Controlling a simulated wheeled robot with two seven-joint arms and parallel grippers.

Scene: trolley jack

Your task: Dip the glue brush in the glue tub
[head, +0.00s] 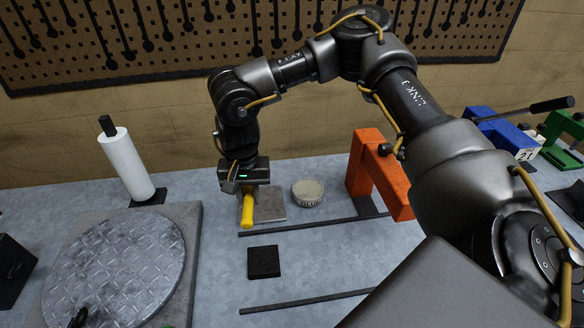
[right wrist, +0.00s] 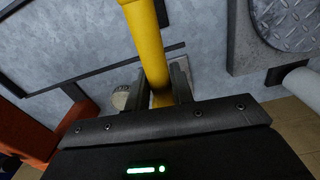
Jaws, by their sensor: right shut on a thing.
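The glue brush shows as a thick yellow handle (head: 248,207), and it also shows in the right wrist view (right wrist: 146,40). My right gripper (head: 248,188) is shut on it. The handle sticks out of the jaws toward the front of the table in the head view. The bristle end is hidden. The glue tub (head: 307,193) is a low, round, pale container just right of the gripper, apart from it. In the right wrist view a pale piece of what looks like the tub (right wrist: 120,98) shows beside a finger. My left gripper is not in view.
A grey plate (head: 270,206) lies under the gripper. An orange bracket (head: 381,175) stands right of the tub. A black block (head: 264,262) lies between dark rails. A white roll (head: 126,164) and a slab with a round metal plate (head: 115,272) are left.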

